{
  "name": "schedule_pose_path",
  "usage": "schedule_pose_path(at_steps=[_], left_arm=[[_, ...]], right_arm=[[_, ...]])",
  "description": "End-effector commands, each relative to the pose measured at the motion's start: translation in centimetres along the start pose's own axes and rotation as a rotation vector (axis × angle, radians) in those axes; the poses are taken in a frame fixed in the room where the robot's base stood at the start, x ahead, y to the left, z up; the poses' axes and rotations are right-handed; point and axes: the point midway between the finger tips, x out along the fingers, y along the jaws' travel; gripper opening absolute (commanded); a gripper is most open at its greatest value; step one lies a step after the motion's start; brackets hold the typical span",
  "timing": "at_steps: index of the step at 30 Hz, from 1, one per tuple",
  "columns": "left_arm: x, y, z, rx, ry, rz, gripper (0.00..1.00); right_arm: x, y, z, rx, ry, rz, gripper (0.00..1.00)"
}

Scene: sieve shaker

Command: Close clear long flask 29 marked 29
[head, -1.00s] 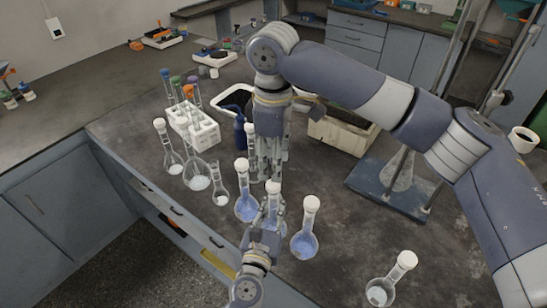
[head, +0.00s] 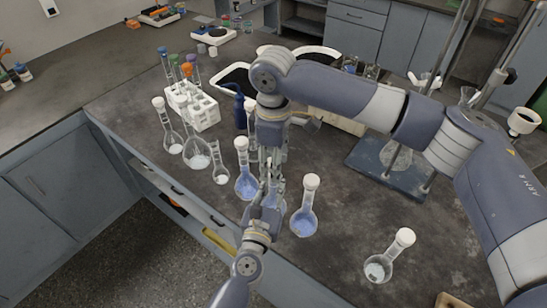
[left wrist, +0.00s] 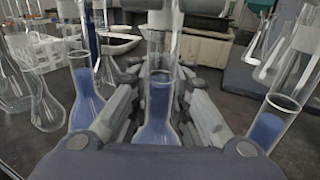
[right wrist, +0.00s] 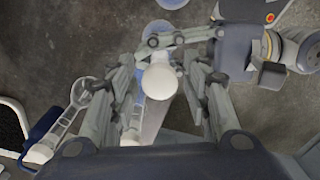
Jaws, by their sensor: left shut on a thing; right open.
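A clear long-necked flask (left wrist: 157,115) with blue liquid stands upright between the fingers of my left gripper (left wrist: 157,85) in the left wrist view. The left gripper (head: 265,205) is shut on it near the front table edge in the head view. My right gripper (head: 270,170) points down from above, open, at the flask's neck. In the right wrist view a white cap (right wrist: 160,78) sits between the open fingers of the right gripper (right wrist: 165,60). The flask's top is mostly hidden in the head view, and I cannot read any marking.
Blue-filled capped flasks stand close on the left (head: 245,183) and right (head: 303,220). Several capped flasks and a white tube rack (head: 195,108) are further left. Another capped flask (head: 385,262) stands front right. A stand base (head: 385,170) is at back right.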

Motion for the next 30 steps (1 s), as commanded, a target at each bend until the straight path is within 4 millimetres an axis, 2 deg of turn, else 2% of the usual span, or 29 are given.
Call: schedule_pose_path(at_steps=[2,6,8,16,17,20,30], left_arm=[[0.02,0.02,0.07,0.000,-0.001,0.000,0.00],[0.02,0.02,0.07,0.000,-0.001,0.000,0.00],[0.02,0.02,0.07,0.000,-0.001,0.000,0.00],[0.03,0.02,0.07,0.000,-0.001,0.000,0.00],[0.03,0.02,0.07,0.000,-0.001,0.000,0.00],[0.03,0.02,0.07,0.000,-0.001,0.000,0.00],[0.02,0.01,0.07,0.000,-0.001,0.000,0.00]], right_arm=[[-0.01,0.01,0.01,0.000,0.000,0.000,0.44],[-0.02,0.00,0.00,0.000,0.000,0.000,0.12],[-0.03,0.00,0.00,0.000,0.000,0.000,0.00],[-0.03,-0.02,-0.01,0.000,0.000,-0.001,0.00],[-0.03,-0.03,-0.01,0.000,0.000,-0.001,0.28],[-0.03,-0.03,-0.02,0.000,0.000,-0.001,0.49],[-0.15,-0.01,-0.03,0.000,0.001,0.000,0.49]])
